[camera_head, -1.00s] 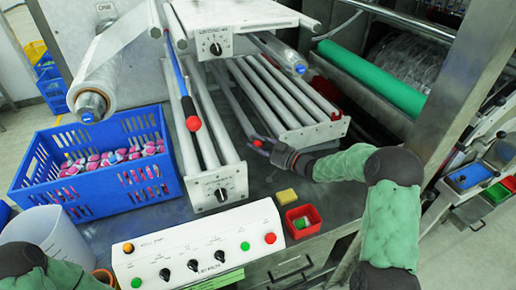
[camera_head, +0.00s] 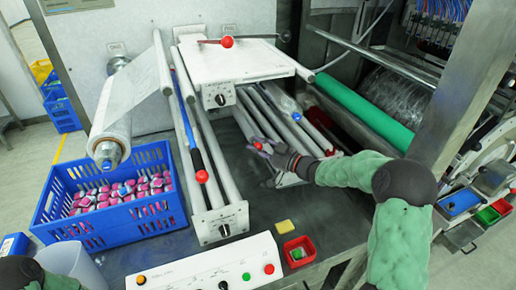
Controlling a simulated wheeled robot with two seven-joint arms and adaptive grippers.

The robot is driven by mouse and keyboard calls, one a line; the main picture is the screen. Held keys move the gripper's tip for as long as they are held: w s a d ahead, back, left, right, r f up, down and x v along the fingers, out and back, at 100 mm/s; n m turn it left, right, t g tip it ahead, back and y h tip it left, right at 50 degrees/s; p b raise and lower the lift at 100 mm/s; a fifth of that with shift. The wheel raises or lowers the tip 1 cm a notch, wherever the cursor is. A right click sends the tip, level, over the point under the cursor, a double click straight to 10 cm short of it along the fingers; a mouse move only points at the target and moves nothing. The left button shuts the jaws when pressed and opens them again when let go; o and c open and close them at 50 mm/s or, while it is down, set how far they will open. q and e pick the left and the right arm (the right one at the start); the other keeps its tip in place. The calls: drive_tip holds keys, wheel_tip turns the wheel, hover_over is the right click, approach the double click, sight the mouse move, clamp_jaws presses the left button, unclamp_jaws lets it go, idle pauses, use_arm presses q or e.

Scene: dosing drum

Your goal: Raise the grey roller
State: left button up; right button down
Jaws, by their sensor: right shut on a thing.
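Several grey rollers (camera_head: 292,122) lie side by side in the right-hand bank of the machine, under the white top box (camera_head: 235,62). A lever with a red ball knob (camera_head: 258,145) runs along the left side of this bank. My right gripper (camera_head: 270,150) is shut on this lever at its knob end, and its dark fingers partly hide the lever and the near ends of the rollers. I cannot tell which roller the lever moves. My left gripper is out of view; only part of my left arm shows at the bottom left.
A second lever with a red knob (camera_head: 202,176) lies over the left roller pair. A blue crate (camera_head: 110,216) of small packs stands at left. A green roller (camera_head: 365,113) is at right.

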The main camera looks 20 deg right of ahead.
drive_tip(key=shift+r, duration=0.1)
drive_tip(key=c, duration=0.9)
unclamp_jaws()
drive_tip(key=v, duration=1.2)
